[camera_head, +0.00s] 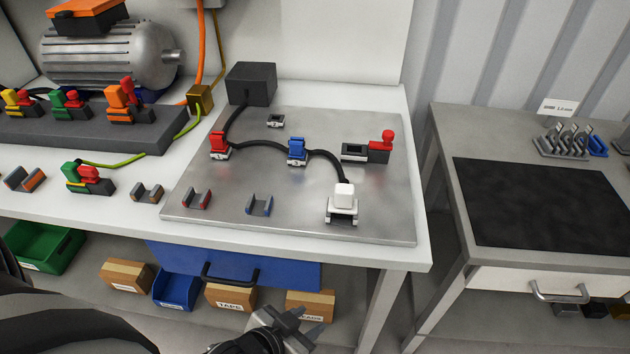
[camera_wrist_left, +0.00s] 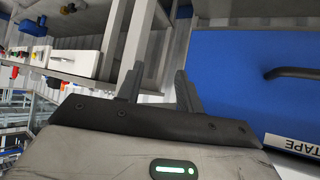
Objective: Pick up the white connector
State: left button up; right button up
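The white connector (camera_head: 344,195) sits at the front right of the grey metal plate (camera_head: 385,215). It rests on a light holder (camera_head: 342,212), and a black cable (camera_head: 325,157) runs from it to the blue connector. My left gripper (camera_head: 298,319) is below the tabletop's front edge, in front of the lower shelf and well apart from the connector. In the left wrist view its two fingers (camera_wrist_left: 160,85) stand apart with nothing between them. The white connector cannot be made out in that view. My right gripper is not in view.
The blue connector (camera_head: 297,148) and red connector (camera_head: 219,143) sit on the plate along the cable. Empty clips (camera_head: 259,205) lie at the plate's front. A blue panel with a handle (camera_head: 232,275) hangs under the tabletop. A second table (camera_head: 450,150) stands right across a gap.

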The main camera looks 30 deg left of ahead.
aim_at(344, 205)
jog(key=u, duration=0.3)
jog(key=i, duration=0.25)
jog(key=u, duration=0.4)
jog(key=k, duration=0.35)
jog(key=i, duration=0.35)
